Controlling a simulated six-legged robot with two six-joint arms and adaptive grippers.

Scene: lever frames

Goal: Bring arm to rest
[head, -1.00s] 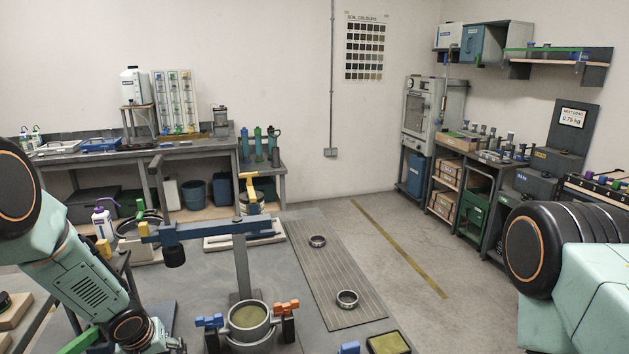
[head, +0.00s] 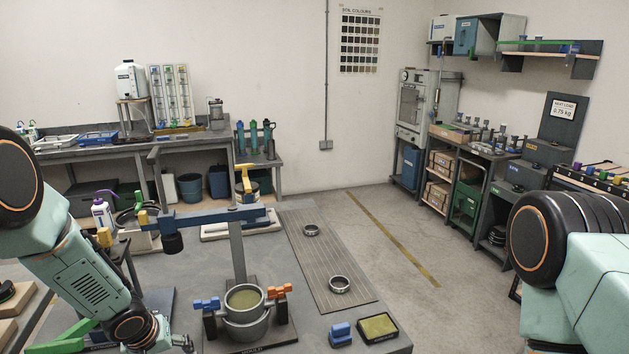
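A lever frame stands in the middle of the bench, with a blue beam (head: 208,219) on a grey upright post (head: 238,252). The beam slopes slightly, its right end a little higher. A black weight (head: 172,243) hangs under its left part, and a yellow piece (head: 143,217) sits at its left end. A yellow hooked handle (head: 244,179) shows by the right part. Below is a round metal cell (head: 245,318) between blue (head: 207,304) and orange (head: 279,291) clamps. My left forearm and wrist enter at lower left; neither gripper is in view.
Two metal rings (head: 340,285) (head: 311,230) lie on a ribbed mat (head: 326,268). A blue block (head: 341,334) and a dark tray with olive filling (head: 377,327) sit at the front edge. A green bar (head: 62,343) is at lower left. Shelves (head: 430,180) line the right wall.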

